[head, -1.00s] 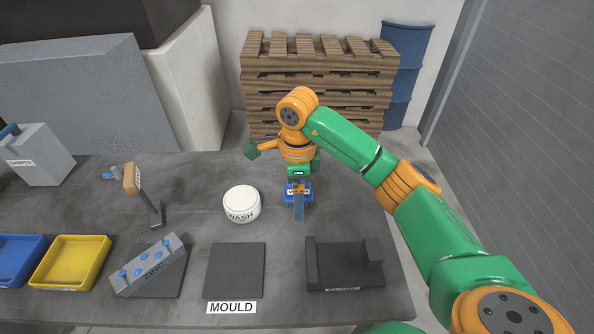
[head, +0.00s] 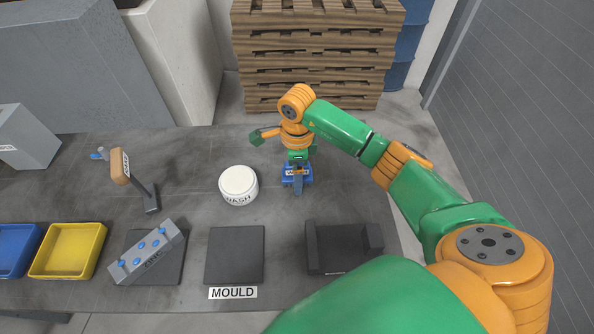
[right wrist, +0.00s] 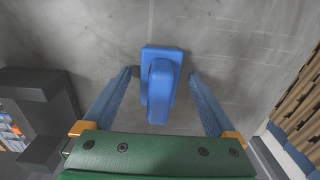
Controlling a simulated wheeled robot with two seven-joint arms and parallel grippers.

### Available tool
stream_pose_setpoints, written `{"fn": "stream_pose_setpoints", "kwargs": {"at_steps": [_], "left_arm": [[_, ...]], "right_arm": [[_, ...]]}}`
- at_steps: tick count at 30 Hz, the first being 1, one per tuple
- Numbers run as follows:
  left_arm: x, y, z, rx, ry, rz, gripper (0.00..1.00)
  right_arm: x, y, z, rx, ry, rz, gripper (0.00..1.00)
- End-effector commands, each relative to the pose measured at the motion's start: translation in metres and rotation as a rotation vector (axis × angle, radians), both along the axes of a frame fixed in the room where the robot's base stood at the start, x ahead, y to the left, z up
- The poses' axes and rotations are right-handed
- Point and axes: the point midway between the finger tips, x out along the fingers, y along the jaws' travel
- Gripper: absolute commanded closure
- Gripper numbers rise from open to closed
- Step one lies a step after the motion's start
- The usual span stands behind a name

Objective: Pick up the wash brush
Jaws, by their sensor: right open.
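The wash brush appears to be the blue block with a raised blue handle, standing on the table right of the white WASH pot (head: 239,185). In the right wrist view the blue brush (right wrist: 160,90) sits between the two blue-grey fingers, with a gap on each side. My right gripper (head: 297,182) points down over it and is open; it also shows in the right wrist view (right wrist: 160,78). In the head view the gripper hides much of the brush. My left gripper is not in view.
A black plate (head: 235,254) with a MOULD label and a dark fixture (head: 344,258) lie along the front. A grey slanted block (head: 147,252), a yellow tray (head: 69,250) and a brown-headed tool (head: 121,166) stand to the left. Pallets (head: 318,60) are stacked behind the table.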

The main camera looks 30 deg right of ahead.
Motion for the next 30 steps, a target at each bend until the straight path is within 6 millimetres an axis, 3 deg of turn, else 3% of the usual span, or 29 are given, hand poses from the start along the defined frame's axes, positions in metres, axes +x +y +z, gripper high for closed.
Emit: {"fn": "stream_pose_setpoints", "kwargs": {"at_steps": [1,11,22,25,30], "left_arm": [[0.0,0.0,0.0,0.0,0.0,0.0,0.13],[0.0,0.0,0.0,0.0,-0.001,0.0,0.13],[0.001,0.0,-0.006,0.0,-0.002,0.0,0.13],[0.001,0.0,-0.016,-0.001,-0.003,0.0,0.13],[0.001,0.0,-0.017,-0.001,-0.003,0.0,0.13]], "right_arm": [[0.0,0.0,0.0,0.0,0.0,0.0,0.11],[0.0,0.0,0.0,0.0,0.0,0.0,1.0],[0.001,0.0,0.009,0.0,-0.004,0.001,1.0],[0.002,0.0,0.027,-0.001,-0.009,0.001,1.0],[-0.023,0.028,0.075,-0.001,-0.009,0.009,1.0]]}}
